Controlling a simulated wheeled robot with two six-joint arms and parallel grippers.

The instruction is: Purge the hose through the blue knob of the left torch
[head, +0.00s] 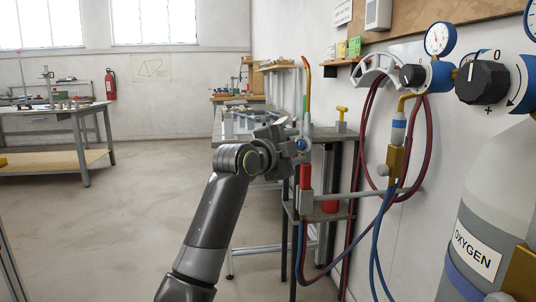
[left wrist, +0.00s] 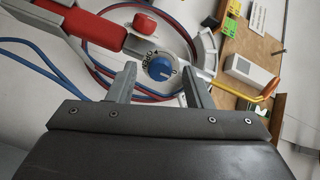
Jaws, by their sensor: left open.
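The left torch stands upright in the head view, with a red handle (head: 305,177) low down and a copper-coloured tip (head: 307,75) on top. Its blue knob (head: 302,145) sits between them, just right of my left gripper (head: 292,143). In the left wrist view the blue knob (left wrist: 161,68) has a pale marked ring around it. It lies between the two fingertips of my left gripper (left wrist: 159,76), which is open with a gap on each side. I cannot tell how deep the fingers reach. The red handle (left wrist: 90,22) runs to the upper left. My right gripper is out of view.
A grey oxygen cylinder (head: 480,205) with a black regulator knob (head: 482,82) and gauges stands at right. Red and blue hoses (head: 384,225) hang by the wall. A red cylinder-like thing (head: 330,207) is near the handle. Open floor lies to the left.

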